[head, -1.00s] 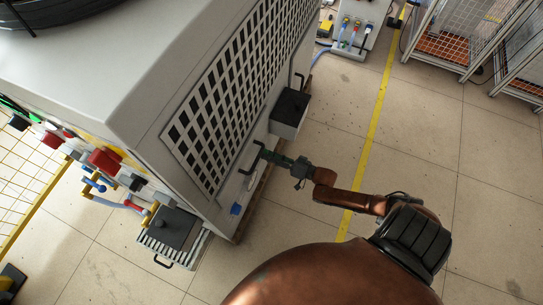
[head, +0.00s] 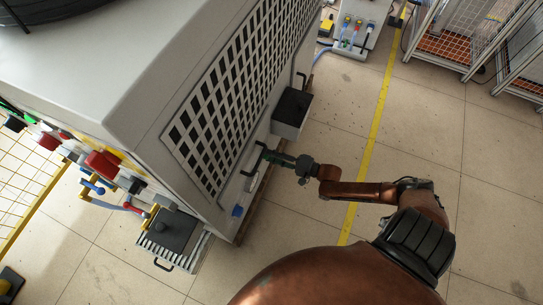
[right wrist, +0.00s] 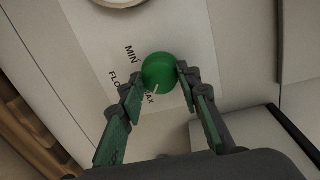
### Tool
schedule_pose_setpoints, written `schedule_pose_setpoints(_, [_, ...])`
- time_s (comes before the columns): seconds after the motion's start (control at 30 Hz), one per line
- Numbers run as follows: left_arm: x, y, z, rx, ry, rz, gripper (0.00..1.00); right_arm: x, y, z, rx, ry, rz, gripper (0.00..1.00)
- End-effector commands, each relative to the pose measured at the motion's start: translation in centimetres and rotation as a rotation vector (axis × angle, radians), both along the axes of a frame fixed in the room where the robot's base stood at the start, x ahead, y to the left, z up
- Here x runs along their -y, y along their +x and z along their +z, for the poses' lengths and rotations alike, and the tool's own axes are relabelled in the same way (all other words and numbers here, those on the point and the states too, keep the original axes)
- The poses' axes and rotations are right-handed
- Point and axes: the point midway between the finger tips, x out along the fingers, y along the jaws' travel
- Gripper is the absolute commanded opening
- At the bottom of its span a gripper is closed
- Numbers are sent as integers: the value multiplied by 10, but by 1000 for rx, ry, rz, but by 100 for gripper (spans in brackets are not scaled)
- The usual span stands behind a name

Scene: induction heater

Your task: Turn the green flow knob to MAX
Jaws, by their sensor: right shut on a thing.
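In the head view my right gripper (head: 274,157) is at the side of the big grey machine (head: 150,90), and the knob cannot be made out there. My left gripper is not in view.
A dark-topped box (head: 291,108) juts from the machine's side just beyond my right gripper. A black handle stands close to the gripper. Red and blue fittings (head: 103,163) line the machine's left face. The tiled floor (head: 430,160) on the right is open.

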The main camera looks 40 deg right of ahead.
Motion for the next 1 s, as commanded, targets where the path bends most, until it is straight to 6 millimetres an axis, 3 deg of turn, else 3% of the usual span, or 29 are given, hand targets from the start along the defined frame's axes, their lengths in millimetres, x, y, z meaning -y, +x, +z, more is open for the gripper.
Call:
schedule_pose_setpoints(0.23, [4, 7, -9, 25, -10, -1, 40, 3, 0, -1, -37, 81, -3, 7])
schedule_pose_setpoints(0.8, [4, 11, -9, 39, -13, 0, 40, 3, 0, 0, -47, 109, -4, 7])
schedule_pose_setpoints(0.83, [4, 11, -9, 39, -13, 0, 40, 3, 0, 0, -47, 109, -4, 33])
schedule_pose_setpoints(1.0, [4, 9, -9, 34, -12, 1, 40, 2, 0, 0, -46, 109, -2, 45])
